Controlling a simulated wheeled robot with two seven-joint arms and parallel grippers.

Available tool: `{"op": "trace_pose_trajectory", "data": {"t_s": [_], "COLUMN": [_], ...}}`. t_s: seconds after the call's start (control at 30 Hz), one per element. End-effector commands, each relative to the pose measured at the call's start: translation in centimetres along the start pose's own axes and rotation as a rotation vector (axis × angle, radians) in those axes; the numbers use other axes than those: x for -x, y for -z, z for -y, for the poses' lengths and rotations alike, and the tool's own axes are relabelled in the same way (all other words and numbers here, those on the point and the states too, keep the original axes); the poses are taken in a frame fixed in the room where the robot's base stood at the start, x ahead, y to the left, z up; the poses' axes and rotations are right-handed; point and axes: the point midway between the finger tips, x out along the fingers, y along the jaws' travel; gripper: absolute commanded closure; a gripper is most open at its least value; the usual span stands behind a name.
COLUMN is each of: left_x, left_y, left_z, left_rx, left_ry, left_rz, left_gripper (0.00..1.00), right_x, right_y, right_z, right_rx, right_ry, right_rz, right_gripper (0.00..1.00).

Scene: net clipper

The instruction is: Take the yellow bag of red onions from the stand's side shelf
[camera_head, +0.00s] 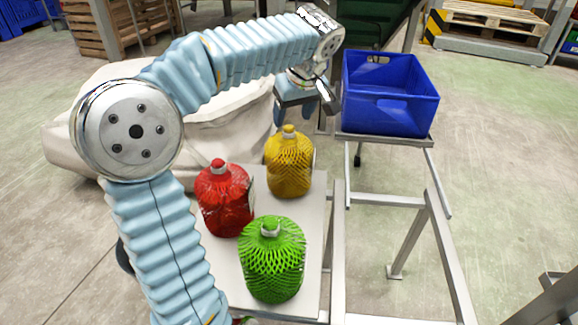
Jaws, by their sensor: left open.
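The yellow bag (289,165) stands upright at the back of the stand's side shelf (312,262). It is a netted bag with a narrow closed neck on top; the onions inside cannot be told apart. My left gripper (308,112) is open and empty, just above and behind the yellow bag's neck, pointing down. It looks apart from the bag, though the depth gap is hard to judge. My left arm comes in from the left and arches over the shelf. My right gripper is not in view.
A red netted bag (226,200) and a green netted bag (272,262) stand on the same shelf, in front of the yellow one. A blue crate (388,100) sits on the metal stand (432,190) at the right. A large pale sack (95,130) lies behind the shelf.

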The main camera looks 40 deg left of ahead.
Motion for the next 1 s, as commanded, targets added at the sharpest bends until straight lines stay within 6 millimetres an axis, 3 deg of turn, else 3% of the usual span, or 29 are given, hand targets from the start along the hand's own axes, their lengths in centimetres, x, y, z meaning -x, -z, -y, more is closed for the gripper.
{"op": "trace_pose_trajectory", "data": {"t_s": [0.4, 0.67, 1.0], "left_x": [-5.2, -5.5, -5.4], "left_y": [1.1, 1.1, 1.1], "left_z": [-0.2, -0.2, -0.2], "left_rx": [0.0, 0.0, 0.0], "left_ry": [0.001, -0.001, -0.001], "left_rz": [0.0, -0.001, -0.001], "left_gripper": [0.37, 0.37, 0.88], "right_x": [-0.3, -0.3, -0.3], "right_y": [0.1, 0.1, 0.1], "right_z": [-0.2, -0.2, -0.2], "right_rx": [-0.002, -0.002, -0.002], "right_ry": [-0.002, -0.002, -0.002], "right_rz": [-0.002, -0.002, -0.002], "right_gripper": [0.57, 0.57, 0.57]}}
